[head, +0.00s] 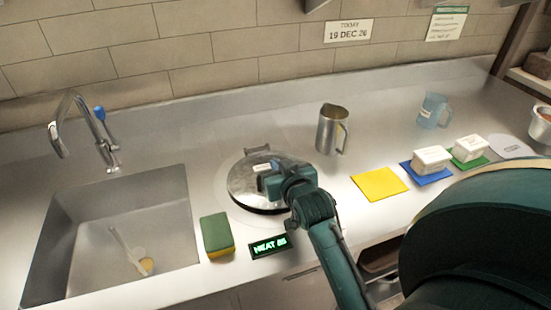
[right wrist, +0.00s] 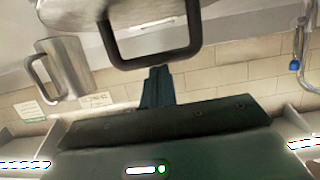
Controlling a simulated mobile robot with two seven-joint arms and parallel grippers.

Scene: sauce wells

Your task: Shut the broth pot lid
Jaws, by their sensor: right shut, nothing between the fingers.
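The round metal broth pot lid (head: 242,180) lies over the well in the counter, with a dark rim along its near edge. It looks flat or nearly so; I cannot tell whether it is fully down. A small handle or hinge shows at its far edge. My right gripper (head: 268,186) is over the lid's right part and hides some of it. In the right wrist view, the shut, empty fingers (right wrist: 158,86) are close to a dark loop handle (right wrist: 152,60) on the lid (right wrist: 80,12); contact is unclear. My left gripper is not in view.
A green-yellow sponge (head: 217,236) and a lit heat display (head: 269,246) sit in front of the lid. A sink (head: 75,225) is at left. A metal jug (head: 331,130) stands behind right. A yellow mat (head: 379,184) and white tubs (head: 432,159) are to the right.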

